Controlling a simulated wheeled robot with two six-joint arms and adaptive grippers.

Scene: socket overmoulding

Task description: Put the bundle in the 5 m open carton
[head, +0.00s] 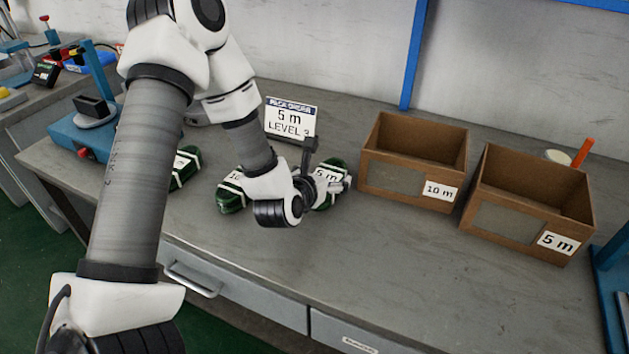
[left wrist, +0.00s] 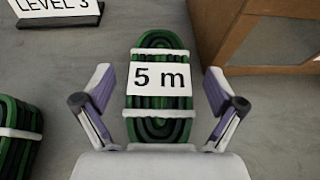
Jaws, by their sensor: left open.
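The bundle is a green coil with white ties and a "5 m" label. It lies on the table and shows in the left wrist view (left wrist: 160,105); in the head view the bundle (head: 333,176) is partly hidden by my arm. In the head view my left gripper (head: 328,183) is over the bundle. The open carton labelled "5 m" (head: 512,222) stands at the right and looks empty. My right gripper is not in view.
A carton labelled "10 m" (head: 400,180) stands between the bundle and the 5 m carton. Other green bundles lie to the left (head: 231,196), (head: 184,168). A sign reading "5 m LEVEL 3" (head: 290,120) stands behind. The front right of the table (head: 390,250) is clear.

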